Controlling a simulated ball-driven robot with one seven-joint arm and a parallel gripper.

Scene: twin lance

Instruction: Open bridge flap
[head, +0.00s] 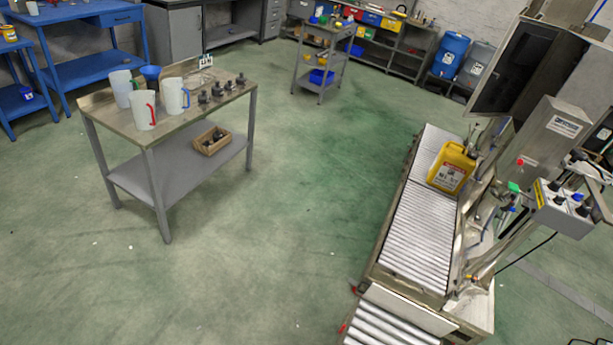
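A roller conveyor (418,232) runs along the right side of the view. At its near end a short section of thicker rollers (385,327) continues down to the bottom edge, where it is cut off. This section may be the bridge flap, but I cannot tell for sure. Small red parts show along its left side. A pale metal strip (408,309) crosses between the two roller sections. A yellow canister (451,168) with a label stands on the far part of the conveyor. My gripper does not show.
A filling machine with a control box (567,205) stands right of the conveyor. A steel table (160,118) with jugs and dark fittings stands at the left. A grey trolley (322,62) is at the back. Green floor (270,250) between table and conveyor is clear.

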